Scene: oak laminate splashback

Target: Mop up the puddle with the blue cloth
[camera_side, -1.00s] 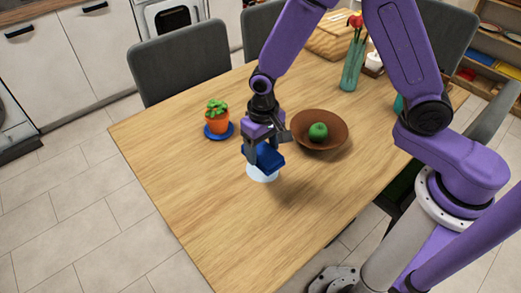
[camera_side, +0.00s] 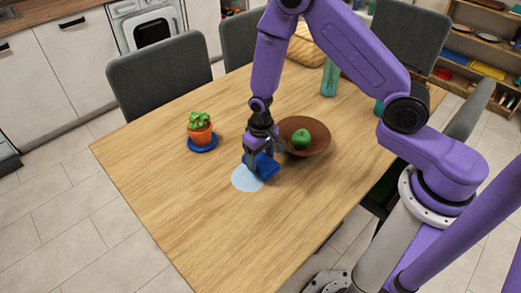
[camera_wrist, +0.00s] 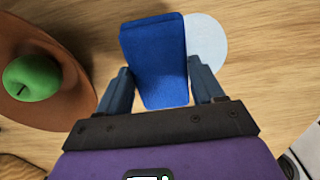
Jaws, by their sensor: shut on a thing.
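The blue cloth (camera_side: 264,165) is a folded pad held between the fingers of my gripper (camera_side: 254,163). In the wrist view the cloth (camera_wrist: 154,60) lies between both fingers of my gripper (camera_wrist: 160,88). The puddle (camera_side: 246,179) is a pale round patch on the table, to the lower left of the cloth in the side view. In the wrist view the puddle (camera_wrist: 208,45) shows to the right of the cloth, partly covered by it. The cloth is low at the puddle's edge; I cannot tell whether it touches the table.
A brown bowl (camera_side: 318,143) with a green apple (camera_side: 301,139) stands close to the right of my gripper. A potted plant (camera_side: 200,130) on a blue saucer (camera_side: 203,148) stands to the left. The front of the wooden table (camera_side: 225,235) is clear.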

